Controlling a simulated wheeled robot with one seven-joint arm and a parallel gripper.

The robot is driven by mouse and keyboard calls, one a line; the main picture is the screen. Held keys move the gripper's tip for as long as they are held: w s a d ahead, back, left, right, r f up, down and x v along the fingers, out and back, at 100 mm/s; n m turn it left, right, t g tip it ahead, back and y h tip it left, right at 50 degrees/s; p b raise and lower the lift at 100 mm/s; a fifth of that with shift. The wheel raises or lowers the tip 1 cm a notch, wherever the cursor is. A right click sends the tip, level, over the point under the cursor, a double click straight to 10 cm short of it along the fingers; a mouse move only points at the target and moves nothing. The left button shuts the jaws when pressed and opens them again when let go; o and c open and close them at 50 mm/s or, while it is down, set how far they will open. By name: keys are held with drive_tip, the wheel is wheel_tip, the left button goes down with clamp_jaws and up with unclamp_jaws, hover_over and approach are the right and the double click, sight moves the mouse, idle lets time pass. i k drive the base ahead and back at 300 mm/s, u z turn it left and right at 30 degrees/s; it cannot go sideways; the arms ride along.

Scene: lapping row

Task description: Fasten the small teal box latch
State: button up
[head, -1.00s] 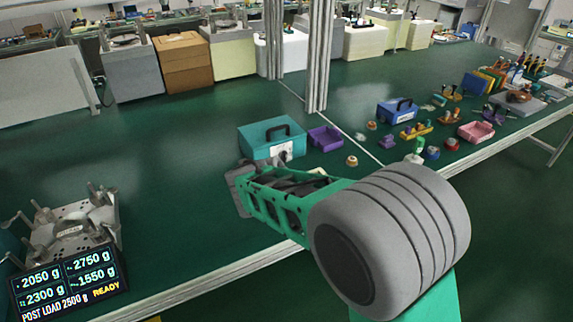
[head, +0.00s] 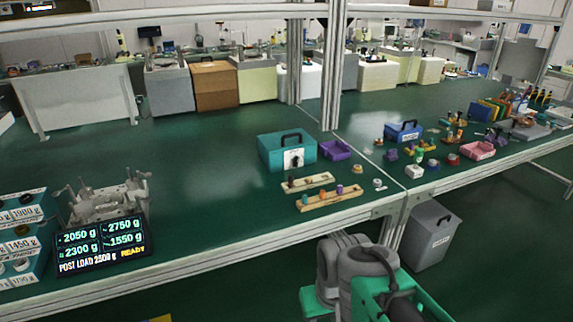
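The small teal box (head: 273,155) stands on the green bench near the middle, with a dark handle on its lid. A pale plate with a dark latch part (head: 294,159) is on its front face; the box lid looks down, but I cannot tell whether the latch is fastened. My arm shows at the bottom right, below the bench edge and well away from the box. My gripper is not in view.
Two pale wooden strips with coloured pegs (head: 329,197) lie in front of the box. A purple tray (head: 336,150) is right beside it, and a blue box (head: 404,131) further right. A weight display (head: 101,245) stands at left. A grey bin (head: 432,236) is below the bench.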

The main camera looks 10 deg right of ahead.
sight(295, 159)
drive_tip(key=u, duration=0.75)
drive_tip(key=i, duration=1.5)
drive_tip(key=z, duration=0.4)
